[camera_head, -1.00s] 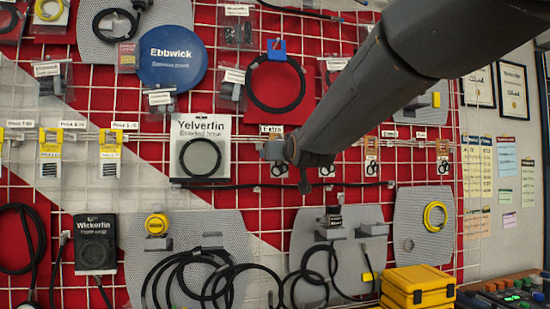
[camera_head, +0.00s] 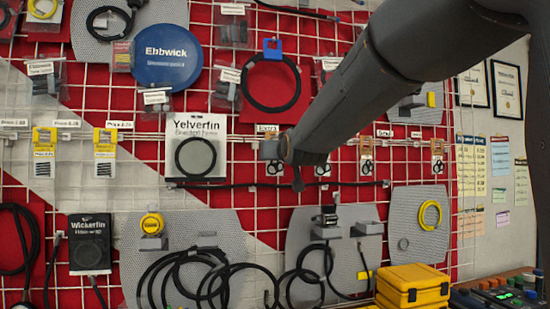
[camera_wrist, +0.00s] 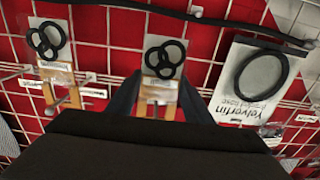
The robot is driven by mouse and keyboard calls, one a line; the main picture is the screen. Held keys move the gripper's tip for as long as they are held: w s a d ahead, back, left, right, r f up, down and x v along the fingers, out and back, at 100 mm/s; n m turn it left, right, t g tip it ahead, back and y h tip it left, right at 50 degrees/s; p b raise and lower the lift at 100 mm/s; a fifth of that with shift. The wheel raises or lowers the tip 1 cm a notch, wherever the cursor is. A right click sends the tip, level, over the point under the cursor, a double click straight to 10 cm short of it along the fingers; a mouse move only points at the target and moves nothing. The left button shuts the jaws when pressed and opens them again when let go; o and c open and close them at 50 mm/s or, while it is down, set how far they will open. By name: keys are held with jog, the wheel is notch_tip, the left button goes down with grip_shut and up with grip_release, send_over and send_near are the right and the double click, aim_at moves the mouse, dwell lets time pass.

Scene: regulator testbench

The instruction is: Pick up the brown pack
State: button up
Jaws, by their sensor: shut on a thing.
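The brown pack (camera_wrist: 160,92) is a small hanging packet with a brown card and several black rings. In the wrist view it lies between the two dark fingers of my gripper (camera_wrist: 160,98), which is shut on it. The pack is still close to the wire grid. In the head view my gripper (camera_head: 274,151) is at the grid, right of the Yelverfin pack.
A similar brown pack (camera_wrist: 62,75) hangs beside it in the wrist view, and others (camera_head: 437,150) hang further right in the head view. The Yelverfin pack (camera_head: 196,155) is close on the other side. A black cable (camera_head: 230,185) runs along the grid below.

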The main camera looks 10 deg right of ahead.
jog(key=shift+r+b, duration=0.3)
jog(key=shift+r, duration=0.4)
jog(key=s+p, duration=1.3)
jog(key=s, duration=0.5)
